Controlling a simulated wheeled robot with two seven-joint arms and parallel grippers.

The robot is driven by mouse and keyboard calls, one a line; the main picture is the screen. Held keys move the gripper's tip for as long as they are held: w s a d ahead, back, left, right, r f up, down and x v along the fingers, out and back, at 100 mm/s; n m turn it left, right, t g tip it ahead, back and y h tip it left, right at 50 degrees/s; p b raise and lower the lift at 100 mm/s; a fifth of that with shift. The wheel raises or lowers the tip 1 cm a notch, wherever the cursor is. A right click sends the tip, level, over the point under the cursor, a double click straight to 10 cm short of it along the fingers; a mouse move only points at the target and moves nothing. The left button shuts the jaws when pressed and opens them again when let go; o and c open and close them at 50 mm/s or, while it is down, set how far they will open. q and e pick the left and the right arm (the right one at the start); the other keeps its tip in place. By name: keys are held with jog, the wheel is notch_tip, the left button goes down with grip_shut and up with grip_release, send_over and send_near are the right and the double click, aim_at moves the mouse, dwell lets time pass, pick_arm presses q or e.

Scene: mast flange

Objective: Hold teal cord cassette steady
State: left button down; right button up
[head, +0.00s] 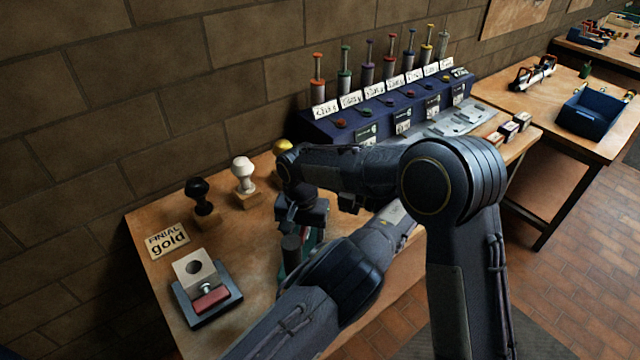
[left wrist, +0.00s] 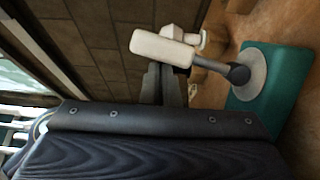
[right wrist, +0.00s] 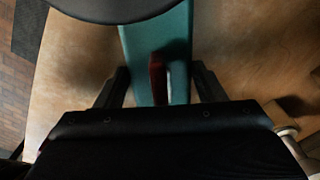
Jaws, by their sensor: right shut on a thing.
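The teal cord cassette (right wrist: 178,45) stands on the bench, with a red part on it and a dark rounded part at the top edge of the right wrist view. My right gripper (right wrist: 160,84) is shut on it, one finger on each side. In the head view my arms hide most of the cassette. In the left wrist view its teal body (left wrist: 275,85) carries a grey disc and a dark crank with a cream handle (left wrist: 162,47). My left gripper (left wrist: 165,75) has its fingers close together at that handle, which hides their tips; I cannot tell whether they hold it.
A black finial (head: 201,195), a white finial (head: 244,174) and a gold one (head: 283,147) stand along the wall. A "finial gold" card (head: 167,240) and a block on a grey plate (head: 222,302) are at the left. A blue rack (head: 330,130) with labelled plungers stands behind.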

pick_arm(q)
jog(key=shift+w+d+f, duration=0.1)
jog(key=shift+w+d, duration=0.15)
jog(key=shift+w, duration=0.6)
jog(key=shift+w+d, duration=0.2)
jog(key=shift+w, duration=0.65)
jog(key=shift+s, duration=0.1)
